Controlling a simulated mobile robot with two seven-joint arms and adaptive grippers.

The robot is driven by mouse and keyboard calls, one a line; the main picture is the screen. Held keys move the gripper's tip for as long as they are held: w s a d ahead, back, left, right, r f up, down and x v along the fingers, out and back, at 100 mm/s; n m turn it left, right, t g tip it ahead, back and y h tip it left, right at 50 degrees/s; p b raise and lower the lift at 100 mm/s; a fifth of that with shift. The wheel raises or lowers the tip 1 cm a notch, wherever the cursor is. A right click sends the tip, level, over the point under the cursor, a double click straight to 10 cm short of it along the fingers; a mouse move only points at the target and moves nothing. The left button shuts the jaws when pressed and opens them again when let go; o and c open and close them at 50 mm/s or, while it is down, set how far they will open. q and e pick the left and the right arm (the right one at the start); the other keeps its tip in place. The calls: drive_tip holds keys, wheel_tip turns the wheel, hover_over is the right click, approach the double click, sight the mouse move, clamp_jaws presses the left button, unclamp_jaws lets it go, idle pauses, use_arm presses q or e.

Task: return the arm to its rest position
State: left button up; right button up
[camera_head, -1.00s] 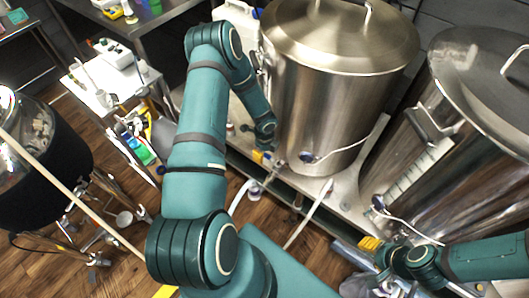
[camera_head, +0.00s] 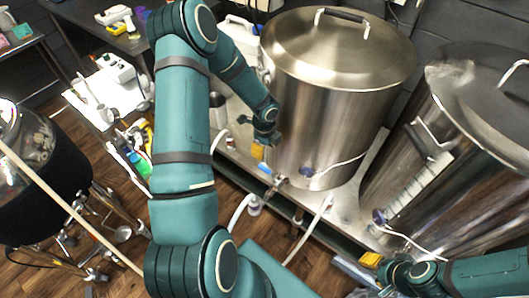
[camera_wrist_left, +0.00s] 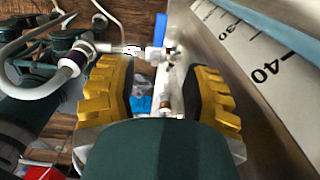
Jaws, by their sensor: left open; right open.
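My left arm reaches up from the bottom left and bends down to my left gripper (camera_head: 259,151), beside the lower left side of the left steel kettle (camera_head: 335,120). Its yellow fingers are partly hidden behind the wrist in the head view. In the left wrist view the left gripper (camera_wrist_left: 160,95) is open with nothing held between its fingers. My right gripper (camera_head: 371,260) is at the bottom right, below the right kettle (camera_head: 470,130); its fingers are only partly visible, and no held thing shows.
A valve (camera_head: 280,180) and hoses sit at the left kettle's foot. A numbered scale (camera_wrist_left: 260,60) lies close to the left gripper's right finger. A white cart (camera_head: 105,95) and a dark-jacketed vessel (camera_head: 45,170) stand left. Wooden floor shows between.

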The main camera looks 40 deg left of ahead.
idle(0.5)
use_arm(q)
drive_tip(key=s+d+f+n+h, duration=0.25)
drive_tip(key=s+d+n, duration=0.2)
drive_tip(key=d, duration=0.45)
drive_tip(key=s+d+f+n+h, duration=0.25)
drive_tip(key=d+n, duration=0.35)
drive_tip(key=d, duration=0.4)
drive_tip(key=s+d+f+n+y, duration=0.1)
drive_tip(key=s+d+n, duration=0.5)
drive_tip(key=s+n, duration=0.45)
drive_tip(key=w+d+r+m+t, duration=0.1)
drive_tip(key=w+d+r, duration=0.1)
drive_tip(key=w+r, duration=0.2)
drive_tip(key=shift+w+d+r+m+t, duration=0.3)
drive_tip(key=shift+w+d+r, duration=0.05)
drive_tip(key=shift+w, duration=0.65)
